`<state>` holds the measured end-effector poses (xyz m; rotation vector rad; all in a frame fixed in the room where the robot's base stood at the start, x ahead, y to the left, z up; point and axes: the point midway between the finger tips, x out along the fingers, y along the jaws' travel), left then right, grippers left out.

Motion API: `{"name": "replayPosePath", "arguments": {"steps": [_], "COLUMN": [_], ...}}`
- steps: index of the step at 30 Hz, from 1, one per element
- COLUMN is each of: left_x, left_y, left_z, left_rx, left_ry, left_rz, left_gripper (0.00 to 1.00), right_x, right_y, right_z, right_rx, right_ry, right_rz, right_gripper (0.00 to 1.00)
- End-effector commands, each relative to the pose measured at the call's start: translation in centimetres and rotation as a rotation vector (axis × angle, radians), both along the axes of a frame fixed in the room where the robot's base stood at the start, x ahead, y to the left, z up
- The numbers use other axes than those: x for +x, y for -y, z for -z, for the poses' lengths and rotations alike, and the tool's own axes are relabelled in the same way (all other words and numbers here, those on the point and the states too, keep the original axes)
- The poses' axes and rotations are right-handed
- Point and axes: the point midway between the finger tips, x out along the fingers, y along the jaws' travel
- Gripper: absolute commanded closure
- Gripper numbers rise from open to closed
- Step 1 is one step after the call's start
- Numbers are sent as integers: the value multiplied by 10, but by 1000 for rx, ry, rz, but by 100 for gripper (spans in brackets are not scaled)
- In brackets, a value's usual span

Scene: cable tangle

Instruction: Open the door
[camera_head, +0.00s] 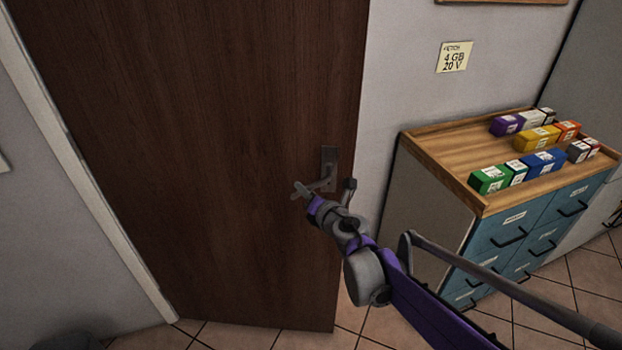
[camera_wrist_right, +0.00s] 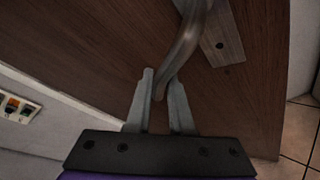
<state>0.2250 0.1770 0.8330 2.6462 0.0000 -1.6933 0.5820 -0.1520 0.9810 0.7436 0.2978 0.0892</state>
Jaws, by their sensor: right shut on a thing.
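The brown wooden door (camera_head: 200,140) fills the left and middle of the head view. Its right edge seems to stand slightly out from the wall, with floor tiles beside its lower corner, but I cannot tell how far it is open. The grey metal door handle (camera_head: 329,165) sits near that edge; its plate and lever (camera_wrist_right: 186,45) also show in the wrist view. My right gripper (camera_head: 308,192) is shut on the free end of the lever, with one finger on each side in the wrist view (camera_wrist_right: 163,92). My left gripper is not in view.
A blue drawer cabinet (camera_head: 510,235) with a wooden top stands at the right, with several coloured boxes (camera_head: 545,162) on it. A note (camera_head: 454,56) hangs on the wall. A pale frame strip (camera_head: 95,200) borders the door's left side. Tiled floor (camera_head: 230,336) shows below the door.

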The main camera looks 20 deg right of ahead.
Motion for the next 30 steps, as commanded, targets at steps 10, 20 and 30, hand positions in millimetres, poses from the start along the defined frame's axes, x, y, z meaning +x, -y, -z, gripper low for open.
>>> {"name": "replayPosePath", "arguments": {"steps": [10, 20, 30], "left_x": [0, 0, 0], "left_y": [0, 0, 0], "left_z": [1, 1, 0], "left_rx": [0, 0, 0], "left_ry": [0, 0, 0], "left_rz": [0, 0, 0], "left_gripper": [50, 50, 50], "right_x": [-10, -10, -19], "right_y": [-2, -2, 0], "right_z": [1, 1, -2], "right_rx": [1, 1, 0], "right_ry": [0, 0, 0], "right_rz": [3, 3, 3], "right_gripper": [100, 50, 50]}}
